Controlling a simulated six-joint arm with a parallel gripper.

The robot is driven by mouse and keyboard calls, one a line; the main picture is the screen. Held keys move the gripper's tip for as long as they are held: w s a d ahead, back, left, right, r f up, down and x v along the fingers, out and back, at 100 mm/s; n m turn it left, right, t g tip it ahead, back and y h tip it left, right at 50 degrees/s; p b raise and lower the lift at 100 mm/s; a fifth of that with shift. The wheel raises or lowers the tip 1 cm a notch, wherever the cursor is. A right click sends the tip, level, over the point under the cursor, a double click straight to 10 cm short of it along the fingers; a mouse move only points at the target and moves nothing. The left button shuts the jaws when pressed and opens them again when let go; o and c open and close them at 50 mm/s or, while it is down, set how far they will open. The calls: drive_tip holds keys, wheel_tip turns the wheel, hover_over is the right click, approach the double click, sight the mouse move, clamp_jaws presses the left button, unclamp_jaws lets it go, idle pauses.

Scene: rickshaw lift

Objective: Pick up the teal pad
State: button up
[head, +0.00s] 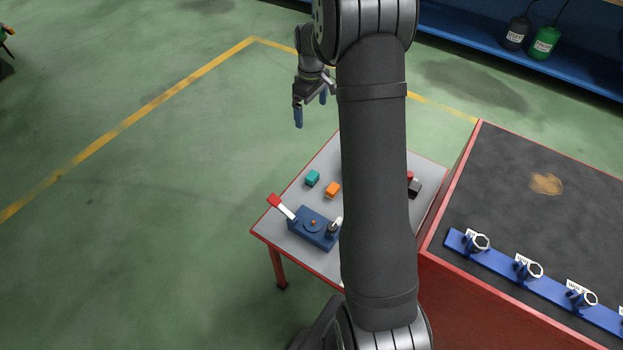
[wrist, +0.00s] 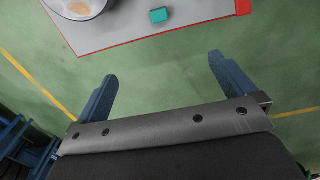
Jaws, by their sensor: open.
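The teal pad (head: 313,178) is a small block on the grey table near its left edge in the head view. It also shows in the wrist view (wrist: 159,15), near the top, beyond my fingertips. My gripper (head: 311,108) is in the air past the table's far left side, apart from the pad. It is open and empty, with its two blue fingers (wrist: 164,72) spread wide in the wrist view.
An orange block (head: 332,190) sits close to the teal pad. A blue fixture (head: 313,228) with a red-tipped lever stands at the table's (head: 345,151) front. A red and a dark item (head: 414,187) sit at right, partly behind my arm. A red-edged dark bench (head: 520,200) adjoins the table.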

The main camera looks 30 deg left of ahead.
drive_tip(key=shift+r, duration=0.45)
drive_tip(key=c, duration=0.6)
drive_tip(key=shift+c, duration=0.2)
approach(312, 176)
drive_tip(key=f, duration=0.5)
drive_tip(key=shift+s, duration=0.3)
drive_tip(key=shift+w+f, duration=0.2)
drive_tip(key=shift+f, duration=1.15)
drive_tip(key=shift+w+f, duration=0.2)
drive_tip(key=shift+f, duration=1.15)
